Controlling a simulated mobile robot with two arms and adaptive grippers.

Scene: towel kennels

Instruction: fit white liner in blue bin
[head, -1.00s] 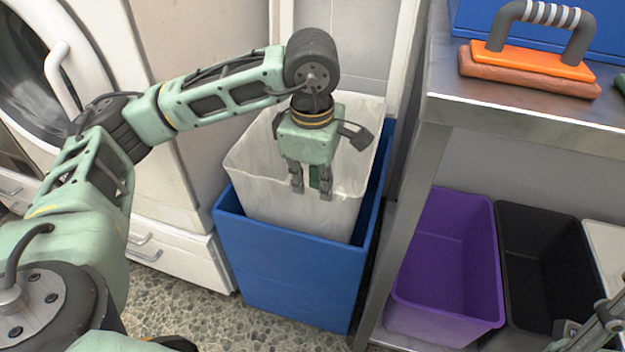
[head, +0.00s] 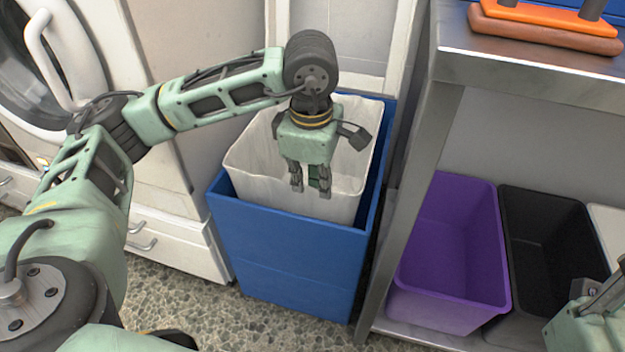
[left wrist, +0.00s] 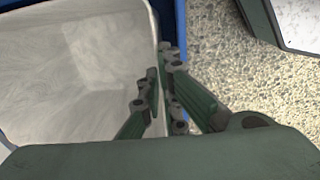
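The white liner (head: 262,168) is an open, box-shaped bag. It sits partly down inside the blue bin (head: 285,255), its upper walls and rim standing above the bin's front edge. My left gripper (head: 310,188) points down at the liner's front rim, with its fingers close together. In the left wrist view the liner's pale inside (left wrist: 75,75) fills the left, and its rim runs between the two fingertips (left wrist: 160,85), which are closed on it. The liner's bottom is hidden in the bin. My right gripper is only partly in view at the lower right, its fingertips unclear.
A washing machine (head: 165,130) stands left of the bin. A metal shelf unit (head: 400,230) stands close on its right, with a purple bin (head: 455,250) and a black bin (head: 550,240) on the lower level. An orange-topped float (head: 545,18) lies on top. Speckled floor is clear in front.

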